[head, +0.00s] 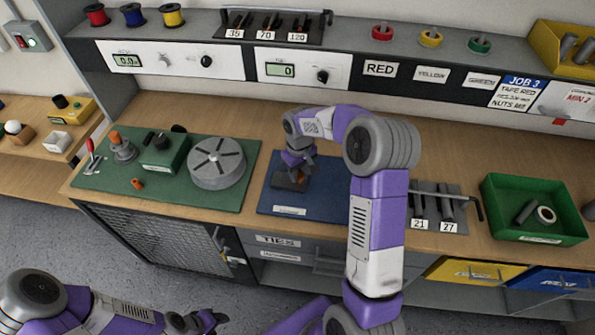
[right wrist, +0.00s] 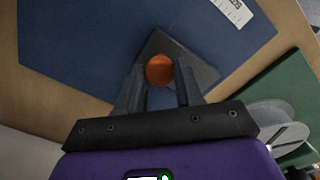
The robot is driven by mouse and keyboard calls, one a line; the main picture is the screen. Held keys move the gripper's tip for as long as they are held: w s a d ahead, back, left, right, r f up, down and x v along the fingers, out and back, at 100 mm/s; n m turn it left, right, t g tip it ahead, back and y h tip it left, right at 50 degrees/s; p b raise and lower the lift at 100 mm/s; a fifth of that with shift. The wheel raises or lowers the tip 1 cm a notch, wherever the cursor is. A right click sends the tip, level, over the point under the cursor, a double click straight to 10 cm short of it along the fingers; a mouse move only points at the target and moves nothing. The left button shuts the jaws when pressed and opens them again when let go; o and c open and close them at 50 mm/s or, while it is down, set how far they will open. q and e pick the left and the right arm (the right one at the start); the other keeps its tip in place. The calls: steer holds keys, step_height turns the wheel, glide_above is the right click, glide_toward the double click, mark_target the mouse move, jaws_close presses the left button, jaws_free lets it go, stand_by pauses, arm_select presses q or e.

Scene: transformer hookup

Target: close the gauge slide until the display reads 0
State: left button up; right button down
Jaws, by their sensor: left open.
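A dark grey block with an orange knob (head: 303,178) lies on the blue mat (head: 335,200); I take it for the gauge slide. My right gripper (head: 299,168) is down over it. In the right wrist view the orange knob (right wrist: 160,69) sits between the fingertips of my right gripper (right wrist: 159,80), with the dark block (right wrist: 196,65) below. I cannot tell whether the fingers touch the knob. Of two displays on the shelf front, the right one (head: 281,70) reads 0; the left one (head: 127,60) seems to read 0.0. My left gripper (head: 207,322) is open and empty, low in front of the bench.
A green mat (head: 107,182) left of the blue one carries a grey round disc (head: 217,163) and a green box (head: 165,153). Hex-key tools (head: 446,205) and a green tray (head: 534,225) lie to the right. Bare wood lies behind the mats.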

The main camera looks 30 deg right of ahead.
steer(key=c, duration=0.7)
jaws_free()
steer(key=shift+w+a, duration=0.1)
steer(key=shift+c, duration=0.2)
steer(key=shift+r+p, duration=0.7)
steer(key=shift+r, duration=3.1)
